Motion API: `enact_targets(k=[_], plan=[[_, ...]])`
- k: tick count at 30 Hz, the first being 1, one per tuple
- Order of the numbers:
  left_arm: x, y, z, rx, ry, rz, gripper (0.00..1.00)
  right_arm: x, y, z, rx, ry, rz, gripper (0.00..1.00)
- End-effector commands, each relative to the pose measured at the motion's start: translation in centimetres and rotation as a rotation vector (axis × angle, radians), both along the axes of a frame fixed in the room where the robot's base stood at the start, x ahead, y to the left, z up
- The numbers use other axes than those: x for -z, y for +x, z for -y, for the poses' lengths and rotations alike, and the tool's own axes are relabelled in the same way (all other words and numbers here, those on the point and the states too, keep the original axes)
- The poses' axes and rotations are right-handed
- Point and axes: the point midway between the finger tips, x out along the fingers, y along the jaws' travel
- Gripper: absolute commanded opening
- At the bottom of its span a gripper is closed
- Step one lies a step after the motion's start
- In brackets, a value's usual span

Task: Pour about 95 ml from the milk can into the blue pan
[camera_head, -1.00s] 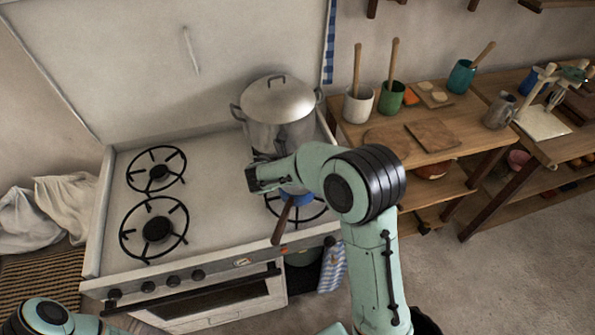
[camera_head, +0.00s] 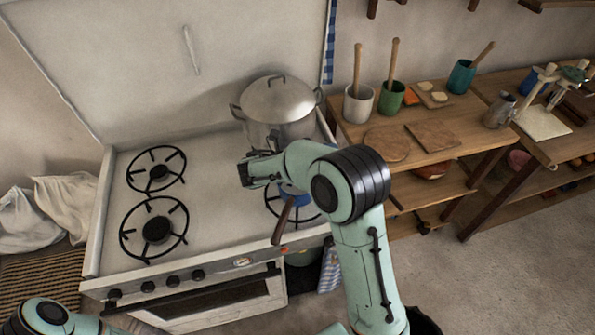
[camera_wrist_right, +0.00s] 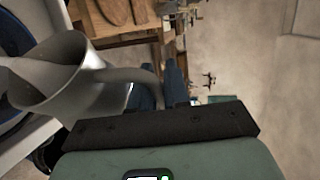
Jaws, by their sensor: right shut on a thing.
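The metal milk can (camera_wrist_right: 82,98) is in the right wrist view, tilted, with its mouth toward the left. My right gripper (camera_wrist_right: 160,92) is shut on the can's handle. In the head view this gripper (camera_head: 250,172) is above the front right of the stove, and the can is hidden by my arm. The blue pan (camera_head: 293,194) sits on the front right burner, partly covered by my arm, its brown handle pointing forward. Its blue rim shows beside the can in the right wrist view (camera_wrist_right: 10,118). I cannot see a stream of milk. My left gripper is outside the view.
A large lidded pot (camera_head: 277,108) stands on the back right of the stove (camera_head: 205,215), close behind my right gripper. The two left burners are bare. A wooden table (camera_head: 440,150) with cups and boards stands to the right.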

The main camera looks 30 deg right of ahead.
Motion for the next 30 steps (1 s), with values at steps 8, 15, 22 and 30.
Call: enact_targets(k=[8,15,22,30], plan=[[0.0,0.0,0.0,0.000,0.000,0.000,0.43,-0.3,0.4,-0.2,0.000,-0.015,-0.030,0.00],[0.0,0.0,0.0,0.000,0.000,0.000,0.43,-0.5,0.7,-0.3,0.000,-0.026,-0.056,0.00],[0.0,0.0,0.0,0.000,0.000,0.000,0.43,-0.6,1.0,-0.4,-0.001,-0.036,-0.083,0.00],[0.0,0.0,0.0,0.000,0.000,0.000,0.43,-0.8,1.4,-0.6,0.000,-0.050,-0.112,0.00]])
